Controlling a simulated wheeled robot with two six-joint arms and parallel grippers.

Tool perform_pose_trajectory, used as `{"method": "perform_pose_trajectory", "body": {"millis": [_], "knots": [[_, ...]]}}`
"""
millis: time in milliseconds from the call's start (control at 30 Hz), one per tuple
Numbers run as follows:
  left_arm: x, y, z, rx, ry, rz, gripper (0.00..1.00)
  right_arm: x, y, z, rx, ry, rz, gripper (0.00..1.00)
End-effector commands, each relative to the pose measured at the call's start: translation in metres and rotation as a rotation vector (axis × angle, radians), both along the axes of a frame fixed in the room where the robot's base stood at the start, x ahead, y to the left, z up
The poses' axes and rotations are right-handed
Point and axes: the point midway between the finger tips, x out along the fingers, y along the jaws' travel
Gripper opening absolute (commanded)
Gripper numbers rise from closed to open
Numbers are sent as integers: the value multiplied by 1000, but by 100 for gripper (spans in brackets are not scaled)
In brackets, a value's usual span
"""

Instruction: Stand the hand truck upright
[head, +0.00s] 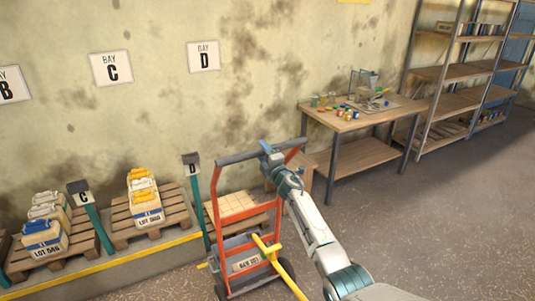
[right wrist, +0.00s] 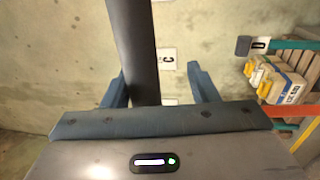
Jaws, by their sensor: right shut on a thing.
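The orange-red hand truck (head: 250,212) stands in the lower middle of the head view, and looks near upright; its exact tilt is hard to judge. Its dark top handle bar (head: 238,157) runs across both side rails. My right gripper (head: 270,150) is shut on this handle bar near its right part. In the right wrist view the dark bar (right wrist: 133,45) passes between the two blue fingers of my right gripper (right wrist: 162,92). A grey load with a pale label (head: 246,262) shows low behind the frame. My left gripper is out of view.
Pallets with sacks (head: 145,197) stand left along the wall, behind a yellow edge. A workbench (head: 345,121) and shelves (head: 455,73) stand at the back right. The floor at right is clear.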

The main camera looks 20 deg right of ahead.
Motion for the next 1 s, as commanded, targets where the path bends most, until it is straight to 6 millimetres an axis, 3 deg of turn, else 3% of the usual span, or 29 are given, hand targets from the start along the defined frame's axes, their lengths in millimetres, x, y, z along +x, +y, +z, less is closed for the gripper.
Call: {"method": "perform_pose_trajectory", "body": {"millis": [100, 300, 733, 1000], "knots": [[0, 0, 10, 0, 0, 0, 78, -18, -1, -7, -3, 9, -1, 48], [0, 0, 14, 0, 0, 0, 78, -33, -2, -10, 0, 8, -1, 48], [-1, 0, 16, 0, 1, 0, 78, -37, -2, -10, 1, 8, -1, 48], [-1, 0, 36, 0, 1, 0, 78, -51, -3, 2, 0, 7, -1, 48]]}}
